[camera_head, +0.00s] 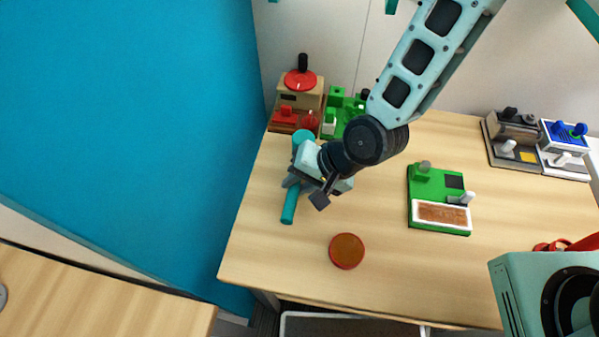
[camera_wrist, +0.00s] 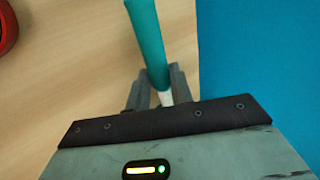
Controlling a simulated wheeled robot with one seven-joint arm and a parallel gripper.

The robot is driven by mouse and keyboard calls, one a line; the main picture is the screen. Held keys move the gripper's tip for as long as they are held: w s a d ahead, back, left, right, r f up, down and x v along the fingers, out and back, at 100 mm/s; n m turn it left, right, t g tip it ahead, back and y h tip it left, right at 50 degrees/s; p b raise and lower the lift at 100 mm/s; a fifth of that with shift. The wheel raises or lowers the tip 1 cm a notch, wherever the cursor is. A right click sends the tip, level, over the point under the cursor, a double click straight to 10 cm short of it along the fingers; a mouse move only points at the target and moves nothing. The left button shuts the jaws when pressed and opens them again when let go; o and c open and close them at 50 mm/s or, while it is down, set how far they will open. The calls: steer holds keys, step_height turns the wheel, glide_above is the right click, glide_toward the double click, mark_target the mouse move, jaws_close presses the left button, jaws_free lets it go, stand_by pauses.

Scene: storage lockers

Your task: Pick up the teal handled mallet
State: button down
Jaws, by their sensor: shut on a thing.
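The mallet has a teal handle (camera_head: 289,206) that sticks out below my gripper (camera_head: 305,190) in the head view. A round teal part (camera_head: 302,137) shows on the other side of the gripper, and the middle is hidden by the gripper. In the wrist view the teal handle (camera_wrist: 148,40) runs down between the two dark fingers of my gripper (camera_wrist: 158,88), with a pale piece visible at its lower end. My gripper is shut on the mallet, over the left part of the wooden table (camera_head: 265,245). I cannot tell whether the mallet touches the table.
A round brown-and-red disc (camera_head: 347,251) lies in front of the gripper. A green board device (camera_head: 438,200) stands to the right. Red, tan and green devices (camera_head: 303,90) stand at the back left, others (camera_head: 515,135) at the back right. A blue panel (camera_head: 120,130) borders the table's left.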

mark_target(299, 184)
step_height(299, 184, up, 10)
steer(key=shift+f, duration=0.15)
stand_by(0.3)
steer(key=c, duration=2)
jaws_free()
jaws_close()
steer(key=shift+w, duration=0.1)
